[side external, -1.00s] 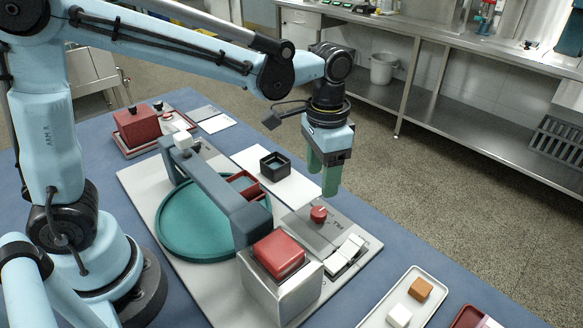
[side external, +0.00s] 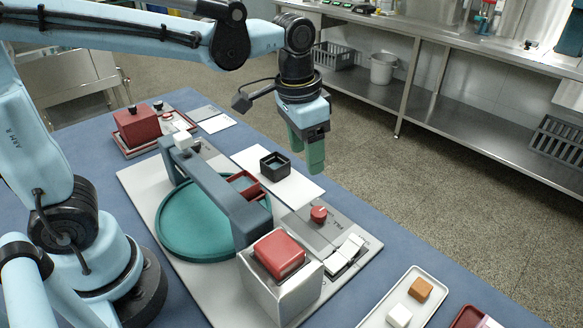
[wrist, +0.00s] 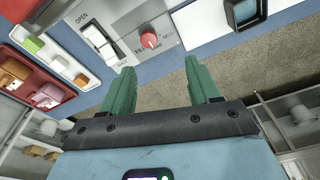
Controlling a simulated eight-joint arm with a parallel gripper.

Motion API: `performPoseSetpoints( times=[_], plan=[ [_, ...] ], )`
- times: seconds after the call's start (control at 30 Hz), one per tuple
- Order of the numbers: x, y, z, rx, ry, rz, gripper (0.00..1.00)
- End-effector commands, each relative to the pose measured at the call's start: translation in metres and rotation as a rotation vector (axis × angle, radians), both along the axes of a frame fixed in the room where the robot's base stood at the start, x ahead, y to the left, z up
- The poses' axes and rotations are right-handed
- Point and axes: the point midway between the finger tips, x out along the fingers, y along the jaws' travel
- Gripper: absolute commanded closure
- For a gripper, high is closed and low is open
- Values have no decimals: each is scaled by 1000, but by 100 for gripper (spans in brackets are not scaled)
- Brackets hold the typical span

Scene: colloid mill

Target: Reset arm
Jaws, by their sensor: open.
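My gripper (side external: 306,162) has green fingers and hangs in the air above the far right edge of the blue table in the side view. The wrist view also shows its two fingers (wrist: 165,75), spread apart with nothing between them. The colloid mill (side external: 213,190) stands on a pale base plate, with a grey arm over a green round tray (side external: 190,222). Its red knob (side external: 319,213) and white rocker switches (side external: 346,254) are on the plate's right side. The knob (wrist: 149,40) also shows ahead of the fingers in the wrist view.
A small black open box (side external: 275,165) sits on a white board near the gripper. A tray (side external: 393,311) with an orange block (side external: 421,289) and a white block (side external: 399,315) lies at front right. A red box (side external: 138,126) is at far left.

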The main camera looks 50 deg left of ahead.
Motion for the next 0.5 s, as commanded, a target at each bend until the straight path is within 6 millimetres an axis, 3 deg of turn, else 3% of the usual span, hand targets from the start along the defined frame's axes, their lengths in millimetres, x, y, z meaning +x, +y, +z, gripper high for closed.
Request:
performPoseSetpoints(
  times=[0.2,0.5],
  plan=[
    [-29,36,2,-40,-183,123,39],
    [-59,69,-10,-77,-410,259,39]
  ],
)
